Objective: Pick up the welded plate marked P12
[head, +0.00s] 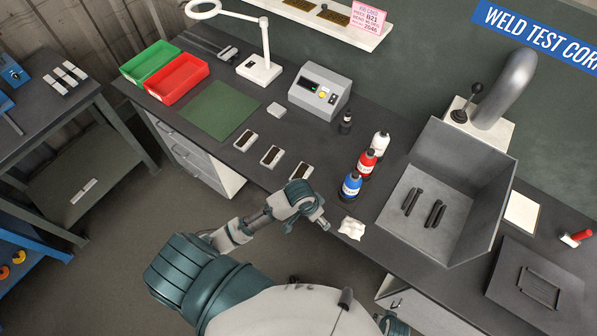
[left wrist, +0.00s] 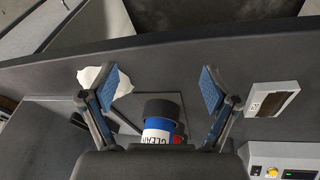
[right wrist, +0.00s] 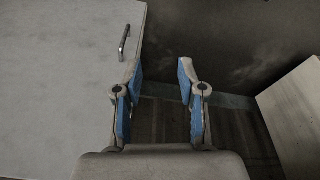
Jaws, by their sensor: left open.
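Three small light plates with dark tops lie in a row on the bench: one near the green mat (head: 245,140), a middle one (head: 271,156) and one near the front edge (head: 300,171). Their markings are too small to read, so I cannot tell which is P12. My left gripper (head: 324,224) is at the bench's front edge, below the front plate in the head view. In the left wrist view the left gripper (left wrist: 160,75) is open and empty; one plate (left wrist: 272,98) lies outside its right finger. My right gripper (right wrist: 160,72) is open and empty, away from the plates.
Blue (head: 350,186), red (head: 366,163) and white (head: 380,144) bottles stand right of the plates. A crumpled white cloth (head: 351,228) lies near the front edge. A grey control box (head: 320,90) and a metal booth (head: 462,160) stand farther back and right.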

